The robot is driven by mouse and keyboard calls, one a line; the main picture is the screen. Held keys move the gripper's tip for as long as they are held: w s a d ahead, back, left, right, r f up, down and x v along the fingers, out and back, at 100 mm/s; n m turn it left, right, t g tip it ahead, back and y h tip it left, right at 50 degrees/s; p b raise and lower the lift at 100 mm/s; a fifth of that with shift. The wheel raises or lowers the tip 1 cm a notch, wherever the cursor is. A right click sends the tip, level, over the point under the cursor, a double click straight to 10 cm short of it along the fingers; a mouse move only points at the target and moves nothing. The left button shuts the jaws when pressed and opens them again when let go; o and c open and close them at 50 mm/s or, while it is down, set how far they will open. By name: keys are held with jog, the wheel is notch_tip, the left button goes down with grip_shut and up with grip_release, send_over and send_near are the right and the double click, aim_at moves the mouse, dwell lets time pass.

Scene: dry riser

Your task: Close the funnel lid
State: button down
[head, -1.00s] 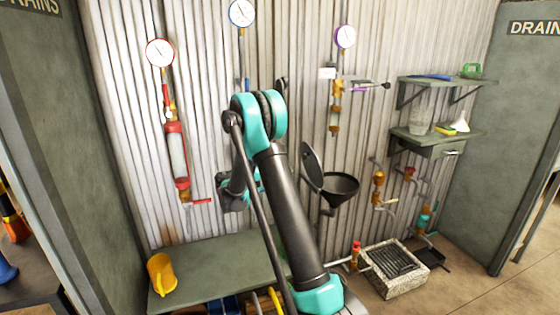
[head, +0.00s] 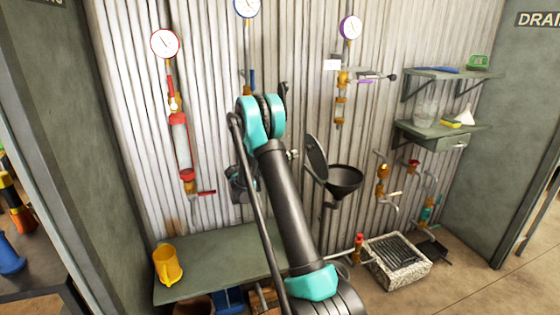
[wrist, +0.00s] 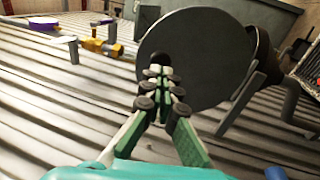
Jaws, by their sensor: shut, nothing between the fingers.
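The black funnel (head: 345,181) stands on a pipe in front of the corrugated wall, right of my arm in the head view. Its round dark lid (head: 316,158) is hinged on the left side and stands raised, tilted up near vertical. In the wrist view the lid (wrist: 197,60) fills the upper middle, with part of the funnel (wrist: 268,55) behind its right edge. My gripper (wrist: 160,78) is shut and empty, its fingertips in front of the lid's lower left part. Whether they touch the lid I cannot tell. In the head view my arm hides most of the gripper.
A yellow jug (head: 167,264) stands on the green bench (head: 215,262) at lower left. A grated stone drain (head: 397,262) sits on the floor at right. Shelves (head: 440,132) and valve pipes (head: 382,180) line the wall to the right of the funnel.

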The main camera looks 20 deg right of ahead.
aim_at(307, 148)
jog(key=shift+x, duration=2.1)
jog(key=shift+d+r+y, duration=0.3)
jog(key=shift+d, duration=0.1)
jog(key=d+r+g+y, duration=0.1)
jog(key=d+r+y, duration=0.1)
jog(key=d+y, duration=1.15)
jog(key=d+f+y, duration=0.5)
jog(key=d+f, duration=0.7)
jog(key=d, duration=0.4)
jog(key=shift+w+d+f+m+y, duration=0.2)
jog(key=shift+w+d+m+y, duration=0.15)
jog(key=shift+w, duration=0.1)
